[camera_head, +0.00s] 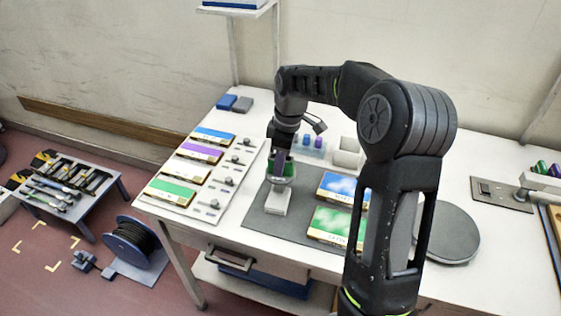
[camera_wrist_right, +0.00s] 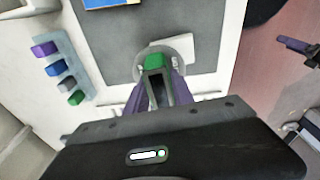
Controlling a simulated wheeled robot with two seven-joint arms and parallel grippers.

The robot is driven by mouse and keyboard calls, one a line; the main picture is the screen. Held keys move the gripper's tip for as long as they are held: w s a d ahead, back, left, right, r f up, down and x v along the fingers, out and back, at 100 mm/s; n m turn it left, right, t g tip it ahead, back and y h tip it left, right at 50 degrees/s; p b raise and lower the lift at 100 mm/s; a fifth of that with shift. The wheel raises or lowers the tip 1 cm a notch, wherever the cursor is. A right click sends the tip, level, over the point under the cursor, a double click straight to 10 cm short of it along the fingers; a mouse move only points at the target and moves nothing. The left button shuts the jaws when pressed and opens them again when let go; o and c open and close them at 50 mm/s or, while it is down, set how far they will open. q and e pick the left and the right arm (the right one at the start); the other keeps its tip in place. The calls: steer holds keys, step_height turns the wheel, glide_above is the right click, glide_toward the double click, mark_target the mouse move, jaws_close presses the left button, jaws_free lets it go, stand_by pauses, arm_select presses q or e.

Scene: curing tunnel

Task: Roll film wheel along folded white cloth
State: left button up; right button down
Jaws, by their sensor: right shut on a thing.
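My right gripper (camera_head: 281,164) points down over the dark grey mat (camera_head: 243,215), with its purple fingers shut on a green-handled thing, seemingly the film wheel (camera_wrist_right: 154,61). Its green part (camera_head: 281,180) shows below the fingers in the head view. In the right wrist view the gripper (camera_wrist_right: 155,88) has the green part between its fingertips and a pale round rim behind it. A small white folded piece, seemingly the folded white cloth (camera_head: 277,203), lies on the mat just below the held thing. Whether they touch is hard to tell. My left gripper is not in view.
A blue box (camera_head: 337,188) and a green box (camera_head: 331,226) lie on the mat's right side. A white board (camera_head: 240,178) with coloured boxes is on the left. A grey round plate (camera_head: 446,236) is at right. Small coloured blocks (camera_wrist_right: 60,68) stand behind the mat.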

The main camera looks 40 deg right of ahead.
steer(key=shift+r, duration=0.1)
steer(key=shift+r+p, duration=0.7)
steer(key=shift+r, duration=0.3)
steer(key=shift+s+a+f+b, duration=0.1)
steer(key=shift+s+a+b, duration=0.45)
steer(key=shift+s+a, duration=0.25)
steer(key=shift+s+a+b, duration=0.3)
steer(key=shift+s+a, duration=0.35)
steer(key=shift+a, duration=0.2)
steer(key=shift+s+a+b, duration=0.3)
steer(key=shift+s+a, duration=0.3)
steer(key=shift+a, duration=0.2)
steer(key=shift+f+b, duration=0.75)
steer(key=shift+f, duration=0.3)
stand_by(0.7)
steer(key=shift+d, duration=0.1)
steer(key=shift+w+d, duration=0.3)
steer(key=shift+d, duration=0.05)
steer(key=shift+w+d, duration=0.1)
